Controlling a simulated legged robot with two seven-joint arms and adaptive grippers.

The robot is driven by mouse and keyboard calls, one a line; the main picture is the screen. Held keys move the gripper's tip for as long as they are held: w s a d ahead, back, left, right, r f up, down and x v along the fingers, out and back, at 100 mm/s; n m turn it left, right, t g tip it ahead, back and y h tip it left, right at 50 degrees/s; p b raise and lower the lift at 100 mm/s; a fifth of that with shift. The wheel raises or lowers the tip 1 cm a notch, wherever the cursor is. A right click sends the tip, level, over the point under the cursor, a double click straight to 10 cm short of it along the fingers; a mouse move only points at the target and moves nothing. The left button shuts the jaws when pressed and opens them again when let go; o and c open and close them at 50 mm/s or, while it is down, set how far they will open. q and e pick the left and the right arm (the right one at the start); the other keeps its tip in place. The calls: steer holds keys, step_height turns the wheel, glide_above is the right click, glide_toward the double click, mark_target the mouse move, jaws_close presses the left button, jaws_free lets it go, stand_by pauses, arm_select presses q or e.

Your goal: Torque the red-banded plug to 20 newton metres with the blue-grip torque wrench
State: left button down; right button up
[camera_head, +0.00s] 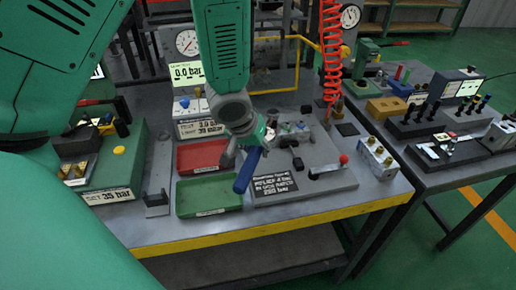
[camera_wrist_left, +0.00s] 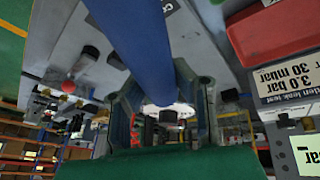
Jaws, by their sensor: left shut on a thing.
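The torque wrench shows by its blue grip (camera_head: 246,170), which slants down below my left gripper (camera_head: 246,147) in the head view. In the left wrist view the blue grip (camera_wrist_left: 136,48) runs down from the top to a pale round end between the fingers of my left gripper (camera_wrist_left: 162,108). That gripper is shut on the wrench, above the bench. The valve block (camera_head: 292,132) appears as small grey and dark parts just right of the gripper, partly hidden by it. I cannot make out the red-banded plug. My right gripper is not in view.
A red tray (camera_head: 186,169) and a green tray (camera_head: 182,209) lie left of the wrench. A black text plate (camera_head: 274,197) and a red-knobbed lever (camera_head: 343,160) are to the right. A red coiled hose (camera_head: 331,50) hangs behind. The bench's yellow front edge (camera_head: 270,233) is clear.

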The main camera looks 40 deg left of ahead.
arm_select(q)
steer(key=shift+f+b, duration=0.3)
steer(key=shift+f, duration=0.25)
steer(key=shift+s+a+r+m+h+p, duration=0.1)
steer(key=shift+a+m+h+p, duration=0.05)
steer(key=shift+a+m+p, duration=0.3)
steer(key=shift+s+a+r+m+h+p, duration=0.15)
steer(key=shift+a+m+p, duration=0.1)
steer(key=shift+a+p, duration=0.25)
steer(key=shift+a+f, duration=0.25)
steer(key=shift+a, duration=0.1)
steer(key=shift+a+r+m+p, duration=0.15)
steer(key=shift+a+m+p, duration=0.2)
steer(key=shift+p, duration=0.35)
steer(key=shift+s+a+m+h+p, duration=0.15)
steer(key=shift+a+m+h+p, duration=0.35)
steer(key=shift+a+m+p, duration=0.45)
steer(key=shift+d, duration=0.1)
